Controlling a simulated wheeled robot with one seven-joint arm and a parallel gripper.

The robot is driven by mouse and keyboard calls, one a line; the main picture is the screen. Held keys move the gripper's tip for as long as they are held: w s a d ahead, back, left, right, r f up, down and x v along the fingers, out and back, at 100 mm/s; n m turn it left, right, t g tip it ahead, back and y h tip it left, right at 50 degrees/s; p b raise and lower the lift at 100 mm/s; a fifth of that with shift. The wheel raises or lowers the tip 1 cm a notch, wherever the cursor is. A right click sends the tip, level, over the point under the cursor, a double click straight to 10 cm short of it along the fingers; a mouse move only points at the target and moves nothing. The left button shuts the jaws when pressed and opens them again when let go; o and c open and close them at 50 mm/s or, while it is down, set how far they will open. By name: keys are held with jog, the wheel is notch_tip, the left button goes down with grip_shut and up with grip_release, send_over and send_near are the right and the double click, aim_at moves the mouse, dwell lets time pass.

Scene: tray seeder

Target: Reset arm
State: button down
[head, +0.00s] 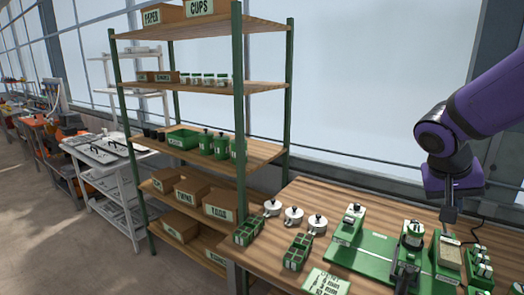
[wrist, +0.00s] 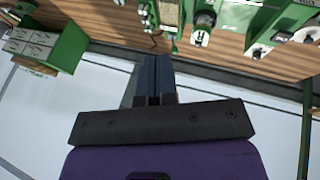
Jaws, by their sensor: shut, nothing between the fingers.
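My gripper (head: 449,212) hangs at the end of my purple arm, at the right of the head view. It is above the wooden workbench, near the green seeder station. In the wrist view my gripper's dark fingers (wrist: 154,80) are together with nothing between them. The green seeder base (head: 375,255) lies on the bench and carries upright green and metal fixtures. In the head view the fingertips overlap a tan-topped green block (head: 448,250); I cannot tell the gap between them.
The wooden bench (head: 315,195) also holds white round-topped items (head: 293,215), green trays (head: 298,250) and a green label card (head: 325,283). A tall shelf (head: 238,110) with boxes and green containers stands to the left. A white cart (head: 110,150) is beyond it. Windows line the back.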

jog(key=s+a+r+n+t+y, duration=0.2)
jog(key=s+a+r, duration=0.2)
jog(key=s, duration=0.3)
jog(key=s+a+r+n+t+y, duration=0.1)
jog(key=s+a+r+n+y, duration=0.2)
jog(key=s, duration=0.4)
jog(key=shift+s+a+r+t+y, duration=0.15)
jog(key=shift+a+r+t+y, duration=0.2)
jog(key=shift+a, duration=0.3)
